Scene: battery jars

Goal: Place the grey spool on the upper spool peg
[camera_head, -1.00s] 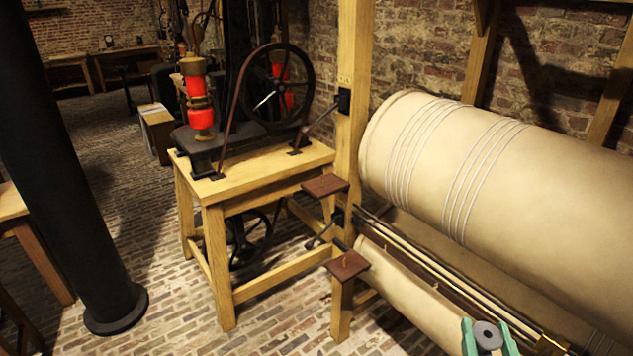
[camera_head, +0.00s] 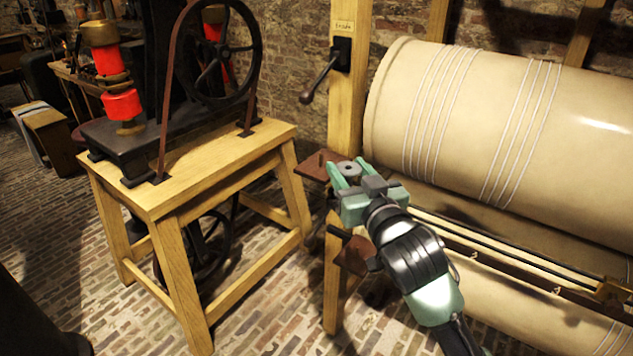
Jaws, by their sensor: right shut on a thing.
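My right gripper (camera_head: 348,172) has green fingers and is shut on the grey spool (camera_head: 348,167), a small disc with a dark centre hole. It holds the spool over or beside the right part of the upper brown peg plate (camera_head: 312,165), which sticks out from the wooden post. The gripper hides part of this plate. I cannot tell whether the spool touches the plate or its peg. The lower brown plate (camera_head: 354,256) is below, partly behind my right arm. My left gripper is out of view.
A wooden post (camera_head: 346,100) with a black lever (camera_head: 320,78) rises behind the gripper. A large cream roller (camera_head: 500,140) fills the right side. A wooden table (camera_head: 200,180) with a wheeled machine stands left. Brick floor shows between table and post.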

